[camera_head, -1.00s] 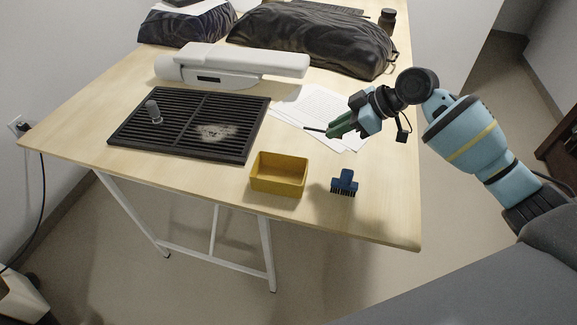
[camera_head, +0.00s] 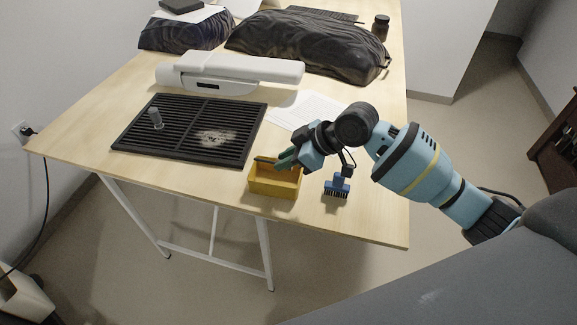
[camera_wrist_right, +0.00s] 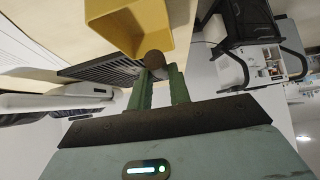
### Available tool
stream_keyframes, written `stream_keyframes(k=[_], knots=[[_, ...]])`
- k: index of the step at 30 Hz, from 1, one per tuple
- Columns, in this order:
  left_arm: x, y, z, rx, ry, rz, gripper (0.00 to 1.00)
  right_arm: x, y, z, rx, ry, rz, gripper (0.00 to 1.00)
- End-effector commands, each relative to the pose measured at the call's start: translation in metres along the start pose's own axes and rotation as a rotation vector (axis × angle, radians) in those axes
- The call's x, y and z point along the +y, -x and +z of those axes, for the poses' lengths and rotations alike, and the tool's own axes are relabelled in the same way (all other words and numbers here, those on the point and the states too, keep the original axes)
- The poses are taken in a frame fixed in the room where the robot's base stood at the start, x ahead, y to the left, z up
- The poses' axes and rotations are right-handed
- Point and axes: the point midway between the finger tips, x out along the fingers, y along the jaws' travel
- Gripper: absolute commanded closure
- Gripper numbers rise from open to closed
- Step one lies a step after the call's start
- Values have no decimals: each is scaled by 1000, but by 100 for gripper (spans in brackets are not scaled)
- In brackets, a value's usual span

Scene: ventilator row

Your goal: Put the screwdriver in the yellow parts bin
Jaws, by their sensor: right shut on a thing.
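The yellow parts bin (camera_head: 273,187) stands near the front edge of the wooden table. My right gripper (camera_head: 286,158) is over the back of the bin, its green fingers shut on the screwdriver (camera_head: 263,160). Only a short dark piece of the screwdriver shows, sticking out left of the fingertips above the bin. In the right wrist view the screwdriver shows as a round brown end (camera_wrist_right: 155,60) between the fingers, beside the yellow bin wall (camera_wrist_right: 128,28). The rest of it is hidden by the fingers. My left gripper is not in view.
A black grate (camera_head: 180,135) with a small clear cylinder lies to the left. Papers (camera_head: 305,108), a white device (camera_head: 230,72) and dark bags lie behind. The table's front right corner is clear.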

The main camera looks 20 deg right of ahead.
Motion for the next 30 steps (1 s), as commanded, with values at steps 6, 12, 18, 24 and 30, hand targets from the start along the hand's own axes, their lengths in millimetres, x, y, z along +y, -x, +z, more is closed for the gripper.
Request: stream_keyframes(k=[6, 12, 18, 24, 30], knots=[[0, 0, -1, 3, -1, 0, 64, 2, -21, 25, -5, -6, 3, 100], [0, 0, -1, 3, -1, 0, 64, 2, -22, 25, -3, -3, 4, 100], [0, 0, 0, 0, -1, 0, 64, 2, -24, 28, -4, -4, 3, 100], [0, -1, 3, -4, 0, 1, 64, 2, -28, 32, -4, -4, 3, 100], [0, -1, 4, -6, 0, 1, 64, 2, -30, 34, -4, -4, 3, 100]])
